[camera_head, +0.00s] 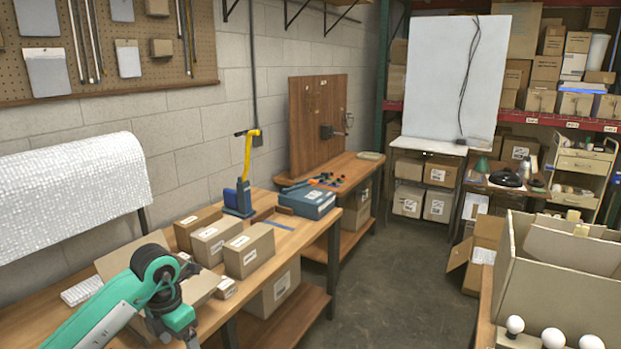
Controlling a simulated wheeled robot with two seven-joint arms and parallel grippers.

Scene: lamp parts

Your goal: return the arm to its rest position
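My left arm, green and black, comes in from the lower left. Its bent joint shows in front of the left workbench (290,238), and the lower part runs out of the bottom edge. My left gripper is not visible. My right arm and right gripper are out of view. Several round white bulbs (553,338) stand at the lower right, in front of a large open cardboard bin (565,285). No lamp part is seen in a gripper.
Closed cardboard boxes (249,250) and a blue and yellow tool (243,175) stand on the left workbench close to my arm. A blue case (307,203) lies farther along. Bare floor (410,285) lies between the benches. Shelves with boxes fill the back.

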